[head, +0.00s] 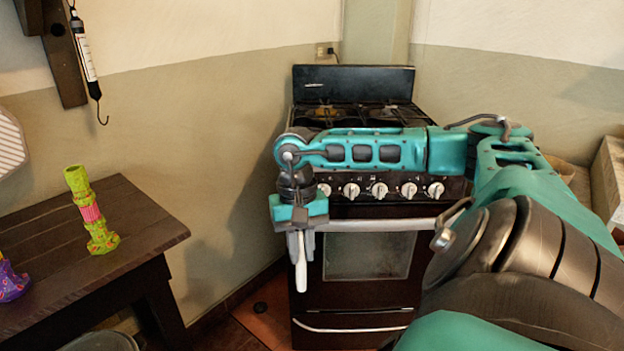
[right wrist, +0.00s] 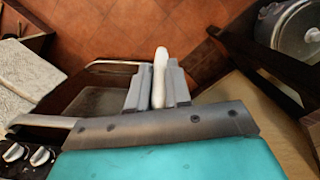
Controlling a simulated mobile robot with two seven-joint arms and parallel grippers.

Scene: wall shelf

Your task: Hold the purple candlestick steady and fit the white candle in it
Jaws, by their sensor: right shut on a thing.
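My right gripper (head: 300,238) hangs in front of the stove, pointing down. It is shut on the white candle (head: 301,272), which points downward below the fingers. In the right wrist view the candle (right wrist: 160,70) stands out between the two grey fingertips of the gripper (right wrist: 158,88). The purple candlestick (head: 10,280) is on the dark wooden table at the left edge of the head view, partly cut off by the frame. The right gripper is well to the right of it, clear of the table. My left gripper is not in view.
A green and pink candlestick (head: 90,210) stands on the dark wooden table (head: 140,215). A stove (head: 365,260) is behind my right gripper. A spring scale with a hook (head: 85,55) hangs on the wall. A metal pot (right wrist: 300,35) shows in the right wrist view.

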